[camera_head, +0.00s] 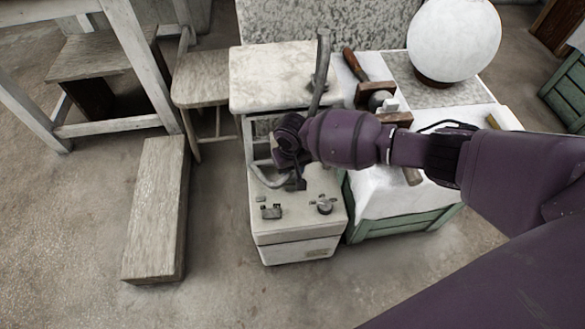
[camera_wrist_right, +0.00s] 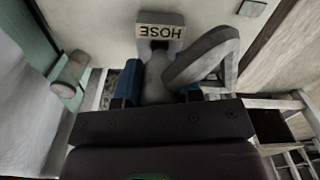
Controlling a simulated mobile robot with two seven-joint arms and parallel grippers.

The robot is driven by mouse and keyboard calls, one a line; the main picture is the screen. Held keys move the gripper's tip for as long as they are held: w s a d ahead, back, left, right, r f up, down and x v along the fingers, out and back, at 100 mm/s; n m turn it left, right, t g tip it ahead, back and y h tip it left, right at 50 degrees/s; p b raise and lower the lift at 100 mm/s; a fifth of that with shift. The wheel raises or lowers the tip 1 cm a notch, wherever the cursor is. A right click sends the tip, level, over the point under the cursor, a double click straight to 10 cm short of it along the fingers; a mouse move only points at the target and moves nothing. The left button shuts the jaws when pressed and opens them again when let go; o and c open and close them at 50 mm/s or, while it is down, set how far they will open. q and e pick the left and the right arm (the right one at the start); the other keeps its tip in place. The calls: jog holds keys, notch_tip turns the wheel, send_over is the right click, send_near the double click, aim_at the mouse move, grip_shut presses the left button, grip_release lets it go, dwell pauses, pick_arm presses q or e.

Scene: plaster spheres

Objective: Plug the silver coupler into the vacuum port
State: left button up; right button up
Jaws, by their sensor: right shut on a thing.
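My right gripper (camera_head: 297,183) reaches down over the front of the white cabinet-like machine (camera_head: 297,228). In the right wrist view the blue-padded fingers (camera_wrist_right: 158,84) are shut on the silver coupler (camera_wrist_right: 156,72), a grey rounded piece. Its far end lies at or close to a block labelled HOSE (camera_wrist_right: 160,32), which appears upside down. I cannot tell whether they touch or whether the coupler is seated. The port opening is hidden. A grey hose (camera_head: 265,179) curves beside the gripper and shows as a bent tube in the wrist view (camera_wrist_right: 200,57). My left gripper is out of view.
Small metal fittings (camera_head: 271,211) and a knob (camera_head: 323,206) sit on the machine's lower top. A green crate (camera_head: 395,229) with white cloth and tools stands right. A white sphere (camera_head: 453,40) rests behind. A wooden beam (camera_head: 158,210) lies left, with floor between.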

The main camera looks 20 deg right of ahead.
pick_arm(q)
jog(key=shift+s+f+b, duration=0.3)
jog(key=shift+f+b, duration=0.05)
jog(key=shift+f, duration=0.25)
pick_arm(e)
jog(key=shift+f, duration=1.35)
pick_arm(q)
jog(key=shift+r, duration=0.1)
pick_arm(e)
jog(key=shift+r, duration=0.1)
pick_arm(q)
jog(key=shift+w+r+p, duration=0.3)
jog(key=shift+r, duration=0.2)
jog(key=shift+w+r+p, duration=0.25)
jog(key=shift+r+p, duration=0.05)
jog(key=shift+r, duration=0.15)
pick_arm(e)
jog(key=shift+r, duration=0.9)
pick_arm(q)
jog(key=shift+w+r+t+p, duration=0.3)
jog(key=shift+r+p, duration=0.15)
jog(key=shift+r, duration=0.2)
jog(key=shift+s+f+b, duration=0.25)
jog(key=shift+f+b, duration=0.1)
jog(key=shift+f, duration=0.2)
pick_arm(e)
jog(key=shift+f, duration=0.9)
jog(key=o, duration=1)
